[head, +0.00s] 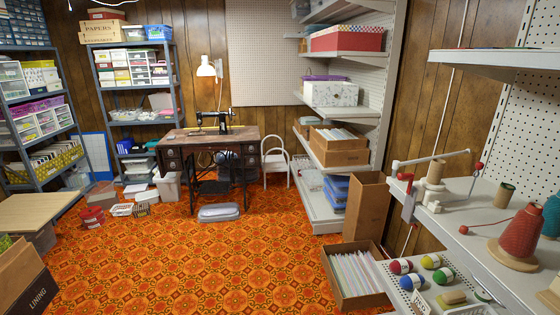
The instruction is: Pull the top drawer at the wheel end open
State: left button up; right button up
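The treadle sewing table (195,143) stands across the room against the back wall, with a dark wooden top and a dark metal stand. A black sewing machine (223,121) sits on it. A stack of small drawers (173,160) hangs under the left end of the top, and another stack (247,153) hangs under the right end. The drawers look shut, though they are small at this distance. The machine's handwheel is too small to make out clearly. Neither of my grippers is in view.
Open orange patterned carpet (190,262) lies before the table. A grey cushion-like thing (218,212) lies in front of the stand. A white chair (276,163) stands right of the table, a pale bin (168,186) left. A box of papers (355,277) and shelving (505,255) flank the right.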

aim_at(248, 148)
jog(key=i, duration=3.2)
jog(key=l+z, duration=0.05)
jog(key=l, duration=0.05)
